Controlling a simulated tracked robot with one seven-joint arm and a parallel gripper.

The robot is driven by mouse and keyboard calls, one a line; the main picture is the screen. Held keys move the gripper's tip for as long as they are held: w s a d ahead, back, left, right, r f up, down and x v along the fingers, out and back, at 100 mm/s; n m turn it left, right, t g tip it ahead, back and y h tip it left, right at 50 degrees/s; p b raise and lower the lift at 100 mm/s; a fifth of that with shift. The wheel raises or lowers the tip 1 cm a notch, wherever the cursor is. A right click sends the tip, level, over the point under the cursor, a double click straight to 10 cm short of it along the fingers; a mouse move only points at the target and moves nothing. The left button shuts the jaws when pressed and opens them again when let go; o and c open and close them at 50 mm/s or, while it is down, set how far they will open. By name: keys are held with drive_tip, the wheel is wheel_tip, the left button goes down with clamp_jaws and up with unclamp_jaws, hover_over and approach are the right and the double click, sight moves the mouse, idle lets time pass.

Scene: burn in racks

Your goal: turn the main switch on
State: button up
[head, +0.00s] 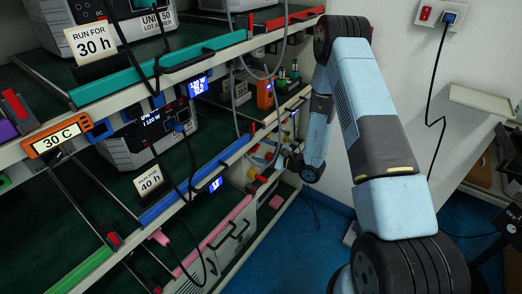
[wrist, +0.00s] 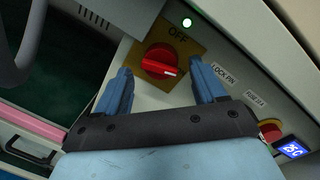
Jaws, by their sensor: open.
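The main switch (wrist: 158,62) is a red rotary knob on a yellow plate (wrist: 186,47) marked OFF, on a pale panel. A white mark on the knob points right in the wrist view. My gripper (wrist: 160,68) is open, with one blue finger on each side of the knob and visible gaps; I cannot tell how far off the panel the tips are. In the head view my gripper (head: 293,163) is at the far lower end of the rack, and I cannot make out the switch there.
The panel has LOCK PIN and FUSE 16 A labels, a red button (wrist: 270,130) and a blue display (wrist: 292,149). A pink bar (wrist: 35,127) lies left. Racks with units and hanging cables (head: 187,150) fill the left; blue floor (head: 320,225) is open beside them.

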drive_tip(key=shift+w+a, duration=0.3)
drive_tip(key=shift+a, duration=0.2)
drive_tip(key=shift+c, duration=0.4)
drive_tip(key=c, duration=0.9)
drive_tip(key=shift+f+m, duration=0.1)
drive_tip(key=shift+m, duration=1.8)
drive_tip(key=shift+c, duration=0.2)
drive_tip(key=o, duration=1)
